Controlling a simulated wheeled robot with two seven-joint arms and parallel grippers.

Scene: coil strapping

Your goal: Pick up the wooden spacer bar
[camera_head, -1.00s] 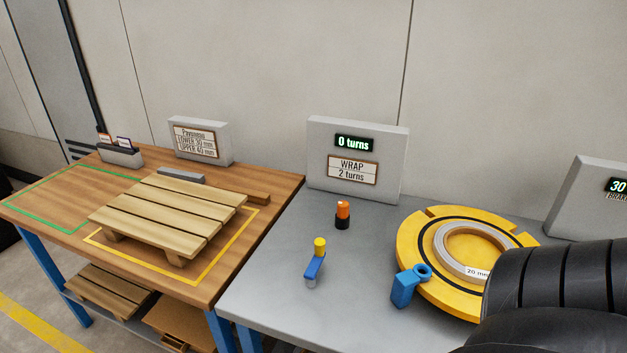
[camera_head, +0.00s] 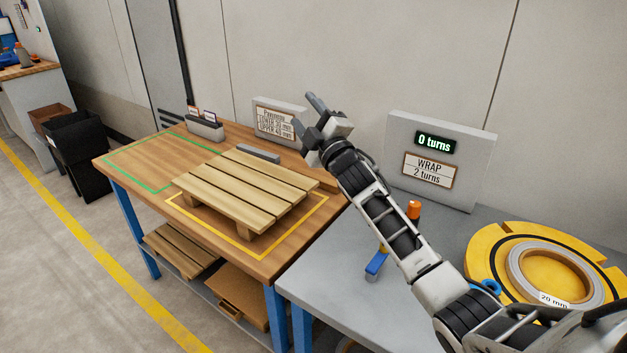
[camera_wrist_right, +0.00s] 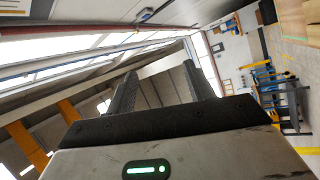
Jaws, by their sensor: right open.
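The wooden spacer bar (camera_head: 329,184) appears to be the brown bar on the wooden table, behind the right corner of the slatted pallet (camera_head: 244,188). My right forearm and the pallet hide much of it. My right gripper (camera_head: 311,118) is open and empty, raised above the back of the table and apart from the bar. In the right wrist view, both fingers (camera_wrist_right: 158,92) are spread with nothing between them, facing the roof and far room. My left gripper is out of view.
A grey bar (camera_head: 257,153) lies behind the pallet. Two grey sign panels stand at the back, one reading WRAP (camera_head: 442,160). A yellow turntable (camera_head: 485,262) with a coil sits on the grey table at right. The green-outlined area (camera_head: 125,160) is clear.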

